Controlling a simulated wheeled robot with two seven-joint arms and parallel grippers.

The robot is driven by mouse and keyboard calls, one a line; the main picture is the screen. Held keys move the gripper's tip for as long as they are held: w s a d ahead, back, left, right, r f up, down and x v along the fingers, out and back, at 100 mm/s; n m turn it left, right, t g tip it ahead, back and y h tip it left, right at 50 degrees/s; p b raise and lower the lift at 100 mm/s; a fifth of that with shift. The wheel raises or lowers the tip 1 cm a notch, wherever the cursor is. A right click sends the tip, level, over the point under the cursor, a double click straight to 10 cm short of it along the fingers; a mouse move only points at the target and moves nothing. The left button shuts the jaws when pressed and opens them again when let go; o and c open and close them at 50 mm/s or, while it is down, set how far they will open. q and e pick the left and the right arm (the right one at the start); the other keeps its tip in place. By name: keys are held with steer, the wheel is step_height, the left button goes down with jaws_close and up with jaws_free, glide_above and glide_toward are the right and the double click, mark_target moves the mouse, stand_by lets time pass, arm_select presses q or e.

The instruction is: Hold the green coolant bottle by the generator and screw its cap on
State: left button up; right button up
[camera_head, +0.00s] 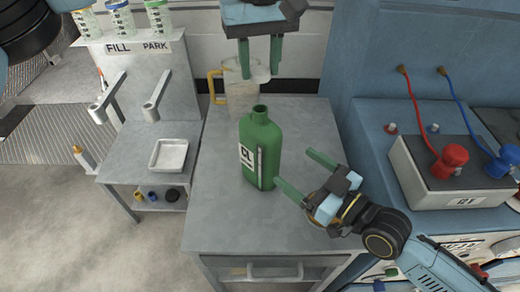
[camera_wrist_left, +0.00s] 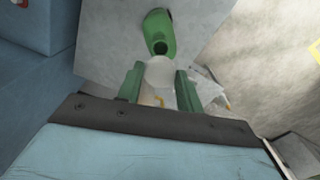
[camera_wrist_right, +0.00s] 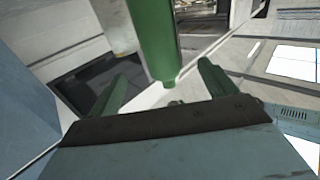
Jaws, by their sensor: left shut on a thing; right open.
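The green coolant bottle (camera_head: 261,140) stands upright on the grey cabinet top, with a white label and an open, dark mouth. It also shows in the left wrist view (camera_wrist_left: 159,32) and the right wrist view (camera_wrist_right: 154,38). My left gripper (camera_head: 259,68) is above and behind the bottle, fingers pointing down, shut on a pale round piece that looks like the cap (camera_wrist_left: 160,72). The cap is apart from the bottle mouth. My right gripper (camera_head: 294,168) is open, just right of the bottle's lower body. One fingertip is close to the bottle; I cannot tell whether it touches.
A pale jug (camera_head: 242,95) with a yellow handle stands behind the bottle, under my left gripper. A blue unit with a battery (camera_head: 455,180) and red and blue clamps is at the right. A side stand with a tray (camera_head: 169,154) is at the left. The front cabinet top is clear.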

mark_target(261, 142)
arm_select(q)
steer(key=shift+s, duration=0.15)
arm_select(e)
steer(key=x, duration=1.2)
steer(key=shift+s+f, duration=0.1)
steer(key=c, duration=1.4)
arm_select(q)
step_height(261, 142, down, 5)
steer(key=shift+r, duration=0.1)
arm_select(e)
steer(key=shift+c, duration=0.2)
arm_select(q)
steer(key=shift+f, duration=0.95)
